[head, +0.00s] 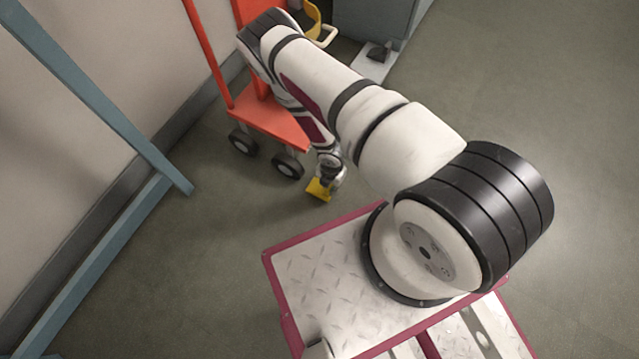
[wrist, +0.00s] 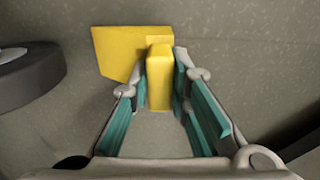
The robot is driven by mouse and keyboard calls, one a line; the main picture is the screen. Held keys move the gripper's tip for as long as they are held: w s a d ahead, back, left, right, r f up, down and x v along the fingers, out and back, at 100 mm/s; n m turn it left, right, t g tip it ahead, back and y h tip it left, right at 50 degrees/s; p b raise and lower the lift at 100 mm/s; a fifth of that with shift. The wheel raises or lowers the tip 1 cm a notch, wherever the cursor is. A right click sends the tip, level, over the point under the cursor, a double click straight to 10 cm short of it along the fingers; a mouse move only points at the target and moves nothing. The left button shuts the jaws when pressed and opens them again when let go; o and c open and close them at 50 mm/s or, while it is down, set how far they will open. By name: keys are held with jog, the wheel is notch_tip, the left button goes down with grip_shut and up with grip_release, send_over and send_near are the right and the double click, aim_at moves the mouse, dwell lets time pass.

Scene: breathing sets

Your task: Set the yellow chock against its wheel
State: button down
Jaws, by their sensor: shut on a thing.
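The yellow chock (head: 319,190) is at floor level, a little to the right of the orange trolley's near wheel. My gripper (head: 331,172) reaches down to it from above. In the wrist view the chock (wrist: 118,52) shows a wide flat part and an upright block. The fingers of my gripper (wrist: 160,85) are closed on that block (wrist: 159,78). The trolley's near wheel (head: 287,165) is dark with a pale hub. In the wrist view a dark wheel (wrist: 30,75) lies to the left, with a gap of floor between it and the chock.
The orange trolley (head: 270,118) stands by the wall, with another wheel (head: 243,141) further left. A grey cabinet (head: 370,22) stands behind.

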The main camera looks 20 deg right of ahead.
aim_at(319, 186)
jog(key=w+a+b, duration=0.2)
jog(key=w, duration=0.1)
jog(key=shift+a+f, duration=0.1)
jog(key=shift+f, duration=0.05)
jog(key=shift+w+a+f, duration=0.1)
jog(key=shift+w+f, duration=0.1)
jog(key=shift+f+b, duration=0.3)
jog(key=shift+b, duration=0.15)
jog(key=c, duration=1.5)
grip_release()
notch_tip(319, 186, up, 12)
jog(key=p, duration=0.5)
jog(key=shift+r, duration=0.1)
